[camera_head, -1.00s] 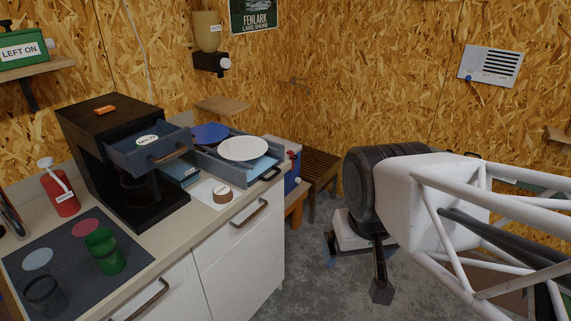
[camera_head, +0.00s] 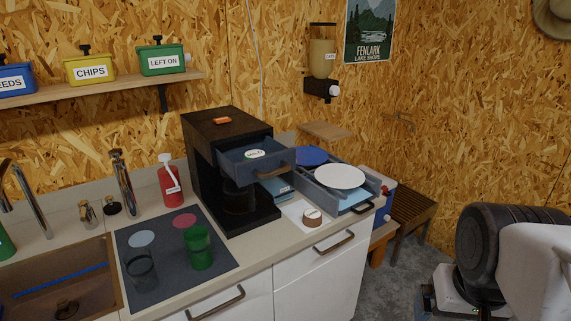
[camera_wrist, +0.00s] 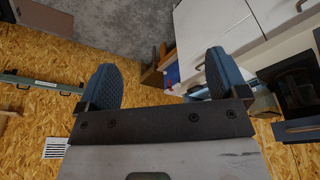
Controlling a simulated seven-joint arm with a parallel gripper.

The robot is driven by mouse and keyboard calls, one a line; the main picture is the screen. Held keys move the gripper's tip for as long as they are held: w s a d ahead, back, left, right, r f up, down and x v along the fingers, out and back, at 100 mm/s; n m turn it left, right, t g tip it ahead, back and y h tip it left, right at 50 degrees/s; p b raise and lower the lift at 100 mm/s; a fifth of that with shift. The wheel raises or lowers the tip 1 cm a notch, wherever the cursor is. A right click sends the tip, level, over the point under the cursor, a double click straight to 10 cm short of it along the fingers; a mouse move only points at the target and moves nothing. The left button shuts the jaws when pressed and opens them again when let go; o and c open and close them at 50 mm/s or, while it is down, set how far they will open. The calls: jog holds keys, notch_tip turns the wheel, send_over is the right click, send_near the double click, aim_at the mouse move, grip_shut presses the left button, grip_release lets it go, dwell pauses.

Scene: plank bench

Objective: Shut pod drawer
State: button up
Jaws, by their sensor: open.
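The pod drawer (camera_head: 232,164) is a grey-blue drawer pulled out of the upper front of the black coffee machine (camera_head: 205,180). It has a brown bar handle (camera_head: 277,166) and a round white labelled item (camera_head: 254,155) inside. In the wrist view, a grey-blue front at the right edge (camera_wrist: 297,131) looks like this drawer. My gripper (camera_wrist: 161,78) is open, with two blue-grey fingers apart and nothing between them. In the head view my arm is at the lower right, well away from the drawer, and the fingertips are mostly cut off.
Right of the machine, a grey tray (camera_head: 316,190) bears a blue plate (camera_head: 311,155) and a white plate (camera_head: 340,177). A mat (camera_head: 165,270) with cups and a red bottle (camera_head: 170,185) are left.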

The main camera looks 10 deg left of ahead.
jog(key=shift+w+a+r, duration=0.1)
jog(key=shift+w+a, duration=0.05)
jog(key=c, duration=0.5)
jog(key=w+a+r+y, duration=0.1)
jog(key=w+a, duration=0.1)
jog(key=w+a+r+m+t+y, duration=0.1)
jog(key=w+a, duration=0.1)
jog(key=a, duration=0.1)
jog(key=w+a+r+m+y, duration=0.1)
jog(key=w+a, duration=0.1)
jog(key=shift+w+a+t, duration=0.3)
jog(key=shift+w+a, duration=0.1)
grip_shut()
jog(key=w+a+r+m+t+y, duration=0.1)
jog(key=w+a+r+m+y, duration=0.1)
jog(key=w+a, duration=0.4)
jog(key=w+a+r+m+t+y, duration=0.2)
jog(key=w+a+r+m, duration=0.2)
jog(key=a, duration=0.5)
jog(key=shift+w+r+m+y, duration=0.3)
jog(key=shift+w+r+m, duration=0.15)
jog(key=shift+w, duration=0.4)
